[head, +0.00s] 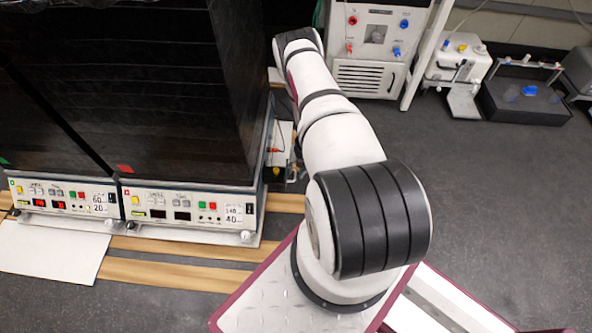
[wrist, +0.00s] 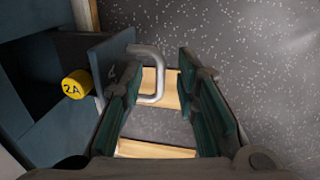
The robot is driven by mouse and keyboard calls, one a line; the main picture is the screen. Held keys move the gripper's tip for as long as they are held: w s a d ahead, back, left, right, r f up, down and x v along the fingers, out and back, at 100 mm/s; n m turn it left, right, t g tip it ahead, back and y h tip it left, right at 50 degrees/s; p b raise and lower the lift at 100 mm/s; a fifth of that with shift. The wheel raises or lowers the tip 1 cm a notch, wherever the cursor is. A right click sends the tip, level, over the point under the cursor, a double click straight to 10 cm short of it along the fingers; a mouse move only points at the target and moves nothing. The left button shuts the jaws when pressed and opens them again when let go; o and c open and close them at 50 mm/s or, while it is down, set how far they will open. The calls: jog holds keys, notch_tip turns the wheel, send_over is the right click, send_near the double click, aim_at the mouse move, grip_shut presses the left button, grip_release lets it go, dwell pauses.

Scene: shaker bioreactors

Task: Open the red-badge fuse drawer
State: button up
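In the wrist view, a silver D-shaped handle (wrist: 158,76) sticks out from a dark blue-grey drawer front (wrist: 112,55) at the left. My gripper (wrist: 162,62) is open, with one teal-padded finger on each side of the handle's outer bar in the picture. I cannot tell whether a finger touches the handle. No red badge shows in the wrist view. In the head view, a small red tag (head: 125,169) sits low on the right-hand black cabinet; the drawer and my gripper are hidden there.
A yellow knob marked 2A (wrist: 76,84) sits beside the drawer front. Wooden slats (head: 180,272) lie under the bioreactors, and a control panel (head: 189,207) faces front. White lab equipment (head: 368,78) stands at the back. The grey floor (head: 500,200) at the right is clear.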

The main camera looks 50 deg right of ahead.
notch_tip(320, 180, up, 12)
jog(key=s+d, duration=0.1)
jog(key=shift+s, duration=0.3)
jog(key=shift+d, duration=0.1)
dwell(0.6)
